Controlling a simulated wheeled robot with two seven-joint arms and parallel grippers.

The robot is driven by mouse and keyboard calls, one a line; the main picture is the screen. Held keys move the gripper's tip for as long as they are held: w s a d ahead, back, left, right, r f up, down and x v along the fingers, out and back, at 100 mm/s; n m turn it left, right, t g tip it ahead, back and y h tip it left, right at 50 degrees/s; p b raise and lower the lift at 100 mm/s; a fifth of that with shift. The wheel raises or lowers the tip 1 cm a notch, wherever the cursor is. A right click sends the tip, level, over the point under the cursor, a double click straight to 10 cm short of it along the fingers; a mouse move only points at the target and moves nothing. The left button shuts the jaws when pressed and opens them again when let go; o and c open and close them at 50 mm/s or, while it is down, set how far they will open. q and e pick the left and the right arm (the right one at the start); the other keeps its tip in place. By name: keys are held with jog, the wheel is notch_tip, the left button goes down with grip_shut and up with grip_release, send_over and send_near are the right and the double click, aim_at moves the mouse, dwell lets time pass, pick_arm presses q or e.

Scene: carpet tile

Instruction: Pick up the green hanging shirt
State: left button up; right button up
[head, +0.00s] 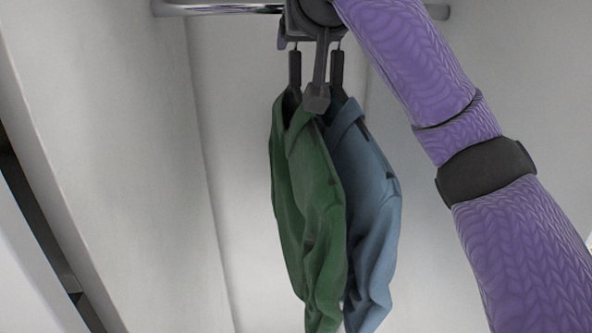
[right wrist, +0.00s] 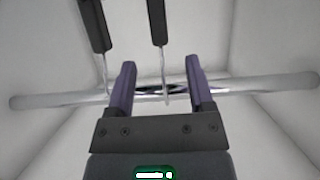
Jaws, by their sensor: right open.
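The green shirt (head: 309,200) hangs on a dark hanger (head: 295,68) in the head view, left of the blue shirt and partly overlapping it. My right gripper (head: 310,42) is up at the rail, in front of the hanger tops, and hides part of the hooks. In the right wrist view my right gripper (right wrist: 160,66) is open, its two purple fingers apart. One hanger hook shows between the fingers in the picture and another beside the left finger. I cannot tell which hook carries the green shirt, or whether a finger touches either.
The blue shirt (head: 367,200) hangs close on the right of the green one, on its own hanger (head: 337,70). The metal rail (head: 225,8) crosses the top between pale walls. The space left of the shirts is clear.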

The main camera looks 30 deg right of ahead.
aim_at(296, 51)
jog(key=p+x, duration=0.2)
jog(key=x, duration=0.3)
jog(key=shift+w+f, duration=0.1)
jog(key=shift+w, duration=0.1)
jog(key=shift+s, duration=0.2)
jog(key=shift+c, duration=0.5)
jog(key=shift+w, duration=0.1)
grip_shut()
